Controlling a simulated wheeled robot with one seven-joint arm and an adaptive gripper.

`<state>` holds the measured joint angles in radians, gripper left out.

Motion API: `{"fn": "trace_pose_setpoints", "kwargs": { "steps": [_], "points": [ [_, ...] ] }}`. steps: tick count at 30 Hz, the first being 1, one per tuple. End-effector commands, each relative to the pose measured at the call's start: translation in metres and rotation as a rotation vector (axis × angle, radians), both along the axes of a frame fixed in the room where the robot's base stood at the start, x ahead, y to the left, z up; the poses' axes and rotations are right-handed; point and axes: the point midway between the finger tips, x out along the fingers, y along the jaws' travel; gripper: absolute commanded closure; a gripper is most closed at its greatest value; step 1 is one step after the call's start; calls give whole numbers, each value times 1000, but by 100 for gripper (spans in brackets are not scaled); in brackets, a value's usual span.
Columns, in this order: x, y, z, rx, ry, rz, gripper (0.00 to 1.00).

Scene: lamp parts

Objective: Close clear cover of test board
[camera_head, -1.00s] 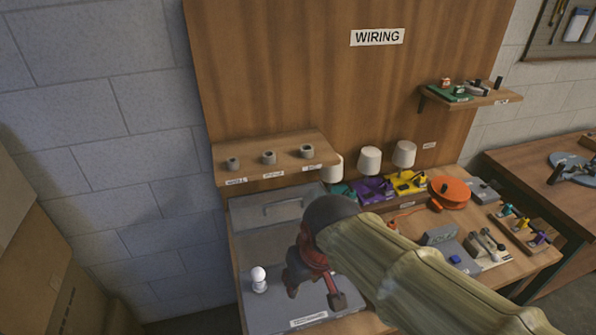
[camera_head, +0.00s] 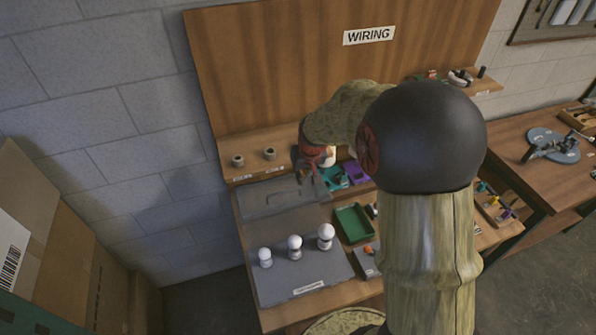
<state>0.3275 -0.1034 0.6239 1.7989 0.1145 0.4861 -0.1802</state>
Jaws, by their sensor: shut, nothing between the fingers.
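The test board (camera_head: 300,272) is a flat grey plate at the left of the bench, with a white label at its front edge. Three white bulbs (camera_head: 294,247) stand on it in a row. Its clear cover (camera_head: 262,199) shows as a greyish panel with a bar handle along the back of the board, swung back off the bulbs. My gripper (camera_head: 316,184) is shut and empty, at the right end of the cover near the handle. Whether it touches the cover is hard to tell. My arm hides much of the bench to the right.
A small shelf (camera_head: 245,177) with grey sockets is just above the cover. A green tray (camera_head: 354,223) and teal and purple parts (camera_head: 355,173) lie right of the board. Cardboard boxes (camera_head: 70,255) stand at the left.

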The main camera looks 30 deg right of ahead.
Motion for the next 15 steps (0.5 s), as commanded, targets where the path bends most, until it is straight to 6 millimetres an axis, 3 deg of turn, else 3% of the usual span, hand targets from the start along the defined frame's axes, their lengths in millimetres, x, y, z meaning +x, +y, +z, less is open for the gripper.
{"fn": "trace_pose_setpoints", "kwargs": {
  "steps": [1, 5, 10, 15],
  "points": [
    [12, -4, 9, -16, -36, 7, 100],
    [21, -8, 10, -38, -69, 28, 100],
    [28, -9, -5, -40, -66, 34, 100],
    [39, -11, -33, -38, -65, 32, 100]
  ]
}}
